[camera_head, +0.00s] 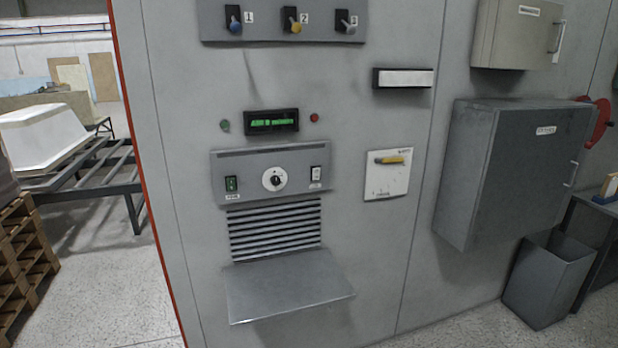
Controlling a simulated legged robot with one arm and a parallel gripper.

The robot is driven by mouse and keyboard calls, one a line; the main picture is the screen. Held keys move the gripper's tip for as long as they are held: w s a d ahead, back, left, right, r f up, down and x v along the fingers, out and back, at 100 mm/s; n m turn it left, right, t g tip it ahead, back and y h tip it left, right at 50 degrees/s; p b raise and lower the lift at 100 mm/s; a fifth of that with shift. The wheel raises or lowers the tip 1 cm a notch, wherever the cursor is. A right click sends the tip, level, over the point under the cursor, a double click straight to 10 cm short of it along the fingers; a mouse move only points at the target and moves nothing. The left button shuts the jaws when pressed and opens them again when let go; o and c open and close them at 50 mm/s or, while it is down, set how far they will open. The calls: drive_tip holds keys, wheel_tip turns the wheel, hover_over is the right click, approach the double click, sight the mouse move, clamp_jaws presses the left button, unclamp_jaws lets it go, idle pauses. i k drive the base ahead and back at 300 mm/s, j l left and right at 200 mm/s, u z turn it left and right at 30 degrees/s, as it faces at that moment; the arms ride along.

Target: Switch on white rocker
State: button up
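The white rocker (316,174) is a small upright switch at the right end of a grey control panel (270,152). The panel is mounted on a large grey cabinet wall. A green rocker (231,184) sits at the panel's left end, and a round white dial (274,180) is between them. Small labels under both rockers are too small to read. Which way the white rocker is tipped is hard to tell. My gripper is not in view.
A grey shelf (288,287) juts out below the vent slats. Numbered levers (293,20) are above, and a yellow handle (390,160) is to the right. A grey wall box (510,160) protrudes at the right, above a bin (545,278). Pallets (22,250) stand at the left.

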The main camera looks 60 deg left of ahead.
sight(315, 172)
drive_tip(key=k+l+u, duration=0.1)
drive_tip(key=u, duration=1.95)
